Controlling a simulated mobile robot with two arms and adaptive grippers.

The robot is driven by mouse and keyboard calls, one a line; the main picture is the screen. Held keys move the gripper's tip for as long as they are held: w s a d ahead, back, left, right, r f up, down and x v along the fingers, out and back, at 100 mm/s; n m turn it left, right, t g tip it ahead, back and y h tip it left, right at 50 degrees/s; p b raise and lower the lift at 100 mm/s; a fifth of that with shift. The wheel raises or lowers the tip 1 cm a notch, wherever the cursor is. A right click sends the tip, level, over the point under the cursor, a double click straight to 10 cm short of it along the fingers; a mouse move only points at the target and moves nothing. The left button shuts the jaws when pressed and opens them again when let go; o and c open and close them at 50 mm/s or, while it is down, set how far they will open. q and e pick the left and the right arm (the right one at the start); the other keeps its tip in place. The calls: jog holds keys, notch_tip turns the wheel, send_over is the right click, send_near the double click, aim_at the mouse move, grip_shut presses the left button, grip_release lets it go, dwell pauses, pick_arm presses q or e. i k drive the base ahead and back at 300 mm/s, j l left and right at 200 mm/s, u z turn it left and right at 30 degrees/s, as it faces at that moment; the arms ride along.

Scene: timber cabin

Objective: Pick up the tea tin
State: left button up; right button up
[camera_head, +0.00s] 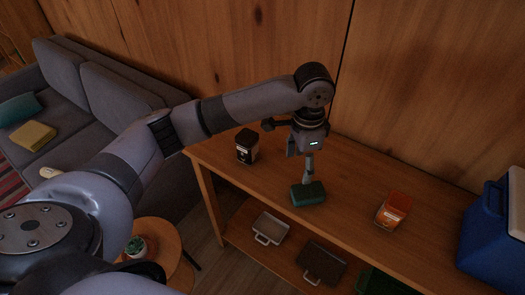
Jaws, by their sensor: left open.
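My left gripper (299,169) points down over the table and is open, with nothing visible between its fingers. A dark green box with rounded corners (309,195) lies on the tabletop just below it; one fingertip overlaps its back edge in the picture, and I cannot tell whether they touch. A black canister with a pale label (247,147) stands to the left of the gripper. An orange container (392,211) stands to the right. No readable label shows which of these is the tea tin. My right gripper is not in view.
The wooden table (350,172) stands against a timber wall. A blue cooler (494,232) stands at the right. A grey sofa (112,95) and a round side table (165,240) with a plant are left.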

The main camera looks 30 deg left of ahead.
aim_at(246, 141)
jog(key=u, duration=1.05)
